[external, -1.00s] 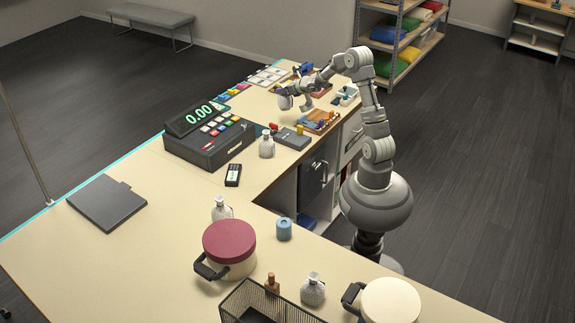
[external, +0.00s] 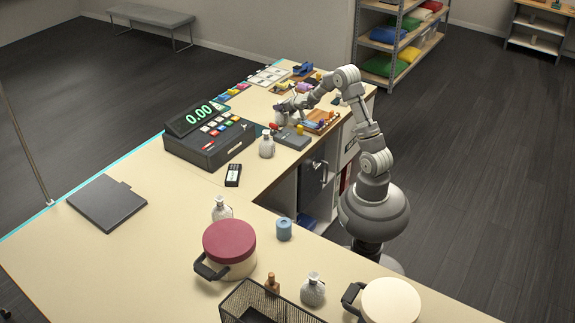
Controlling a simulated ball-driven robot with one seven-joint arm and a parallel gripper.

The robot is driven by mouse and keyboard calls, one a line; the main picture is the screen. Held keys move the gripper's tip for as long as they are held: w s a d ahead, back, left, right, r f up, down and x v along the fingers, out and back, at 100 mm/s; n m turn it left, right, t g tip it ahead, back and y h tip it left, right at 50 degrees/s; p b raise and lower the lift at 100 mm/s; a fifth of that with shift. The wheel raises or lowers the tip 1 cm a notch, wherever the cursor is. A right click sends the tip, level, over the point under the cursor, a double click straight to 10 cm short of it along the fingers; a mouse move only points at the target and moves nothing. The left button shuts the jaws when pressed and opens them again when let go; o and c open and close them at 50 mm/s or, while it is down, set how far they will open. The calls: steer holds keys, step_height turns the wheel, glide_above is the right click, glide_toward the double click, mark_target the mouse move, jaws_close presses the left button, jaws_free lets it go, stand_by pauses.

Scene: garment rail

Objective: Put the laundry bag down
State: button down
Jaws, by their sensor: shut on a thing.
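My gripper (external: 287,106) is over the far part of the counter, beyond the cash register's right end. It is shut on a small pale grey thing, which looks like a laundry bag (external: 281,117). The bag hangs low, close to the counter top; whether it touches is too small to tell. The fingers and the upper part of the bag blend together at this size. Similar pale, narrow-necked bags or bottles stand nearer: one by the register (external: 267,146), one behind the red-lidded pot (external: 221,209) and one near the wire basket (external: 313,290).
The cash register (external: 208,139) is left of my gripper. A dark grey flat box (external: 292,139) and a wooden tray (external: 322,121) with small items are close by. A card reader (external: 233,175) lies nearer. The counter around the closed laptop (external: 107,203) has free room.

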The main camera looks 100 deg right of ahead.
steer(key=shift+f, duration=0.1)
steer(key=c, duration=0.9)
jaws_free()
steer(key=shift+o, duration=0.2)
